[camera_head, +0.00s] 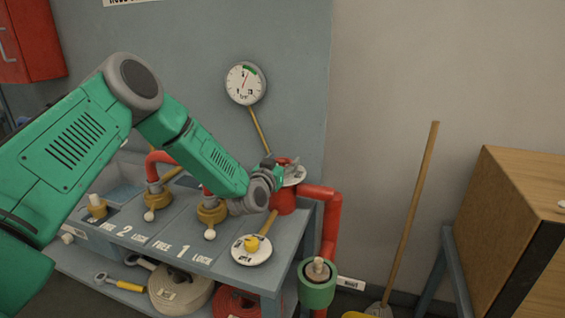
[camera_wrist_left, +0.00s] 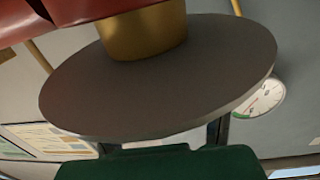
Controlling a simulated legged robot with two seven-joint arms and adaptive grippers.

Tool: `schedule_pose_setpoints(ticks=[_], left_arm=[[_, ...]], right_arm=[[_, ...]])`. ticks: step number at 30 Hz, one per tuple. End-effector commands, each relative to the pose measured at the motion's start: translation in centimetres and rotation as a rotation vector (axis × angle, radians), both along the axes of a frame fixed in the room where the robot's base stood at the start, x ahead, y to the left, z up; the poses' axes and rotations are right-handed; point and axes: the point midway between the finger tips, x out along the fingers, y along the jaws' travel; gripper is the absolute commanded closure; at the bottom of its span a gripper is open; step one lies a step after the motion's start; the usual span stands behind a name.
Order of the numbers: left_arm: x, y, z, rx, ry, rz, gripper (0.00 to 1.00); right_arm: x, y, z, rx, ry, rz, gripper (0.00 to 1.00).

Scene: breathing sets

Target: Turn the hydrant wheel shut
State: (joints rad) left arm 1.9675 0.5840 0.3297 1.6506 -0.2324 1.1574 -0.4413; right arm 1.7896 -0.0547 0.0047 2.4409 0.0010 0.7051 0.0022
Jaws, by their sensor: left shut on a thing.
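The hydrant wheel (camera_head: 296,176) is a pale disc on top of the red hydrant (camera_head: 284,201) at the back right of the bench. My left gripper (camera_head: 277,168) reaches it from the left and is shut on its rim. The gripper covers part of the disc in the head view. In the left wrist view the wheel (camera_wrist_left: 160,85) fills the middle as a broad grey disc, with a brass stem (camera_wrist_left: 145,30) against it. Dark fingers of my left gripper (camera_wrist_left: 165,142) meet its near edge. My right gripper is not in view.
A pressure gauge (camera_head: 245,83) hangs on the wall behind. A second pale disc with a yellow hub (camera_head: 251,249) sits at the bench front. Brass valves (camera_head: 212,213) stand left, under my arm. A green-collared fitting (camera_head: 318,287) and red pipe (camera_head: 331,222) stand right.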

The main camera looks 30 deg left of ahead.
Motion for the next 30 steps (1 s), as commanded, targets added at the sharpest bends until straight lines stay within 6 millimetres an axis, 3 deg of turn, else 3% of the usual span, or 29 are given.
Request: schedule_pose_setpoints(ticks=[1,15,30], left_arm=[[-0.2,0.1,-0.7,0.003,0.012,-0.045,0.68],[-0.1,-0.1,-0.9,0.004,0.014,-0.442,0.68],[-0.1,-0.3,-0.8,0.001,0.017,-0.621,0.68]], right_arm=[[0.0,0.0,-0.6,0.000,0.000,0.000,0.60],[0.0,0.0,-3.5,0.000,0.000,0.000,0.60],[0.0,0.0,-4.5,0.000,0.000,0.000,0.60]])
